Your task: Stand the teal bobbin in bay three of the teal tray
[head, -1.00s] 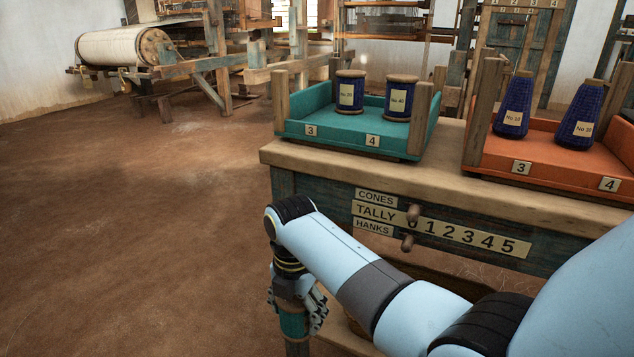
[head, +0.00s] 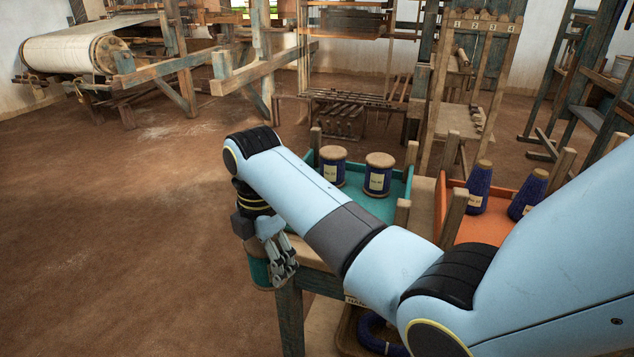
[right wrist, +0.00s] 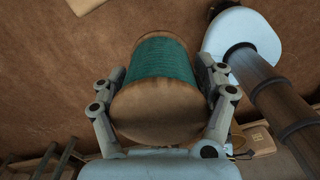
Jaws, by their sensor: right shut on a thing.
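My right gripper (head: 272,266) is shut on the teal bobbin (head: 259,273), which hangs roughly upright at the bench's left corner. In the right wrist view the fingers (right wrist: 160,88) clasp both sides of the bobbin (right wrist: 163,60), showing teal thread and a broad wooden end. The teal tray (head: 398,190) stands on the bench, apart from the bobbin. Two dark blue bobbins, a left one (head: 332,170) and a right one (head: 380,177), stand in it. My right forearm hides the tray's front and its bay labels. My left gripper is out of view.
The orange tray (head: 478,229) with blue cones (head: 479,186) is right of the teal tray. Wooden posts (head: 411,158) rise at the trays' corners. A blue hank (head: 378,333) lies low under the bench. Open earth floor (head: 110,230) is at left.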

